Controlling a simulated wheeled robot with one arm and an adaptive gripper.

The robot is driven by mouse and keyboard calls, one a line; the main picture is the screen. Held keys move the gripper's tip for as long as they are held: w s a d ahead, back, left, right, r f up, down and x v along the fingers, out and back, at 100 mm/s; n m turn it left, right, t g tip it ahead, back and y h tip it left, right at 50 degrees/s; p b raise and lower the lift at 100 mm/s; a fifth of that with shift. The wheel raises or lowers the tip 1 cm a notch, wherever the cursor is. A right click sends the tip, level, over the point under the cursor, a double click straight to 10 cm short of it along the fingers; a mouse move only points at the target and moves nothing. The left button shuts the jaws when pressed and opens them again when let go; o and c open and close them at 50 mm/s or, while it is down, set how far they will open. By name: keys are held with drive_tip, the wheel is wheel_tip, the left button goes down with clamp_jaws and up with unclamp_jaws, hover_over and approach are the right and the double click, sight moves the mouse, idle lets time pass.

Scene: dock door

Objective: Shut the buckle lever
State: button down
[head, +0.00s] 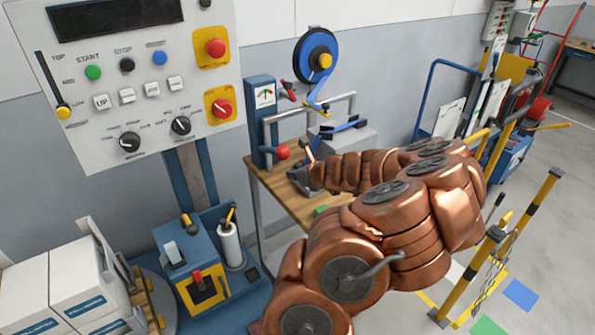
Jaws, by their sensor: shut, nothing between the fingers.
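A blue and dark lever-like piece (343,127) sits on a grey block (352,138) at the back of the small wooden table. It looks like the buckle lever, raised at a slant, but it is small and I cannot be sure. My gripper (297,174) is shut and empty, low over the left part of the table, left of and nearer than the block. My copper-coloured arm reaches in from the lower right and hides much of the table and part of the block.
A blue strap reel (316,55) hangs above the table. A blue gauge post (263,105) with a red knob (283,153) stands at its left. A control panel (140,70) is at upper left, white boxes (60,285) at lower left. Yellow-black rails (500,250) stand right.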

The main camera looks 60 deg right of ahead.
drive_tip(key=s+a+r+b, duration=0.1)
drive_tip(key=a+r, duration=0.1)
drive_tip(key=a, duration=0.2)
drive_tip(key=s+a+r+b, duration=0.1)
drive_tip(key=s+a+r, duration=0.1)
drive_tip(key=a, duration=0.3)
drive_tip(key=shift+s+a+r, duration=0.15)
drive_tip(key=shift+s+r, duration=0.1)
drive_tip(key=shift+r, duration=0.55)
drive_tip(key=w+a+r+n+y, duration=0.1)
drive_tip(key=w+a+n+y, duration=0.1)
drive_tip(key=w+a+n, duration=0.3)
drive_tip(key=w+a+r+n+y, duration=0.1)
drive_tip(key=w+a+n+y, duration=0.2)
drive_tip(key=a, duration=0.5)
drive_tip(key=a+n+g+y, duration=0.3)
drive_tip(key=a+n, duration=0.9)
drive_tip(key=a, duration=0.5)
drive_tip(key=s+a+f+n+g, duration=0.1)
drive_tip(key=s+a+n+g, duration=0.4)
drive_tip(key=s+a+n, duration=0.45)
drive_tip(key=s+n+g+h, duration=0.4)
drive_tip(key=s+n, duration=0.6)
drive_tip(key=s, duration=0.2)
drive_tip(key=shift+s+d+r+g, duration=0.2)
drive_tip(key=shift+d+r+g, duration=0.1)
drive_tip(key=shift+d, duration=0.1)
drive_tip(key=shift+n, duration=0.25)
